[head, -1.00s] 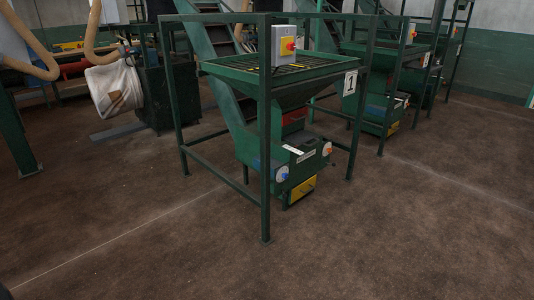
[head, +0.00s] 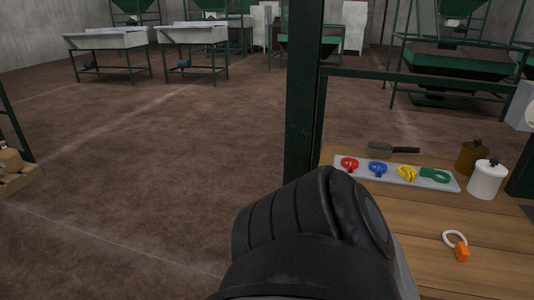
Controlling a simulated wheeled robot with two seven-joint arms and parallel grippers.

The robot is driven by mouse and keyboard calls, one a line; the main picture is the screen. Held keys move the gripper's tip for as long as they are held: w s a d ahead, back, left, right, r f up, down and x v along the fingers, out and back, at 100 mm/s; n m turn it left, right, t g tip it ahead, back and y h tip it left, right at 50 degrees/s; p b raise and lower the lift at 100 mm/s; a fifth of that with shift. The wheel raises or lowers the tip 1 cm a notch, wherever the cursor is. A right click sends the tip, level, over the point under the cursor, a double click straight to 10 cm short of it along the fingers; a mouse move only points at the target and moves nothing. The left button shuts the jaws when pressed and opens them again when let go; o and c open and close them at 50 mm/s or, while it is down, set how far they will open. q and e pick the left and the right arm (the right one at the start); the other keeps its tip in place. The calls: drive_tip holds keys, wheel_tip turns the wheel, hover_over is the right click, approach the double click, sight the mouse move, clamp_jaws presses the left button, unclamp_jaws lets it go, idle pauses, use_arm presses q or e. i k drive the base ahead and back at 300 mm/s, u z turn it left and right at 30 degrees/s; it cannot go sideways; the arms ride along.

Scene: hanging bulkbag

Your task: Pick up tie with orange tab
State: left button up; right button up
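The tie with the orange tab (head: 460,249) lies on the wooden table (head: 420,210) at the lower right of the head view. It has a white loop and an orange tab at its lower right end. A dark, rounded part of my own arm fills the bottom middle of the view, left of the tie, and covers part of the table. Neither gripper's fingers show.
A grey tray (head: 440,183) holds red, blue, yellow and green ties. A dark-handled tool (head: 393,149) lies behind it. A brown pot (head: 470,157) and a white pot (head: 486,179) stand right. A green post (head: 302,90) rises beside the table. Open floor lies left.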

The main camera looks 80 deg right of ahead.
sight(462, 255)
drive_tip(key=k, duration=1.7)
drive_tip(key=z, duration=1.8)
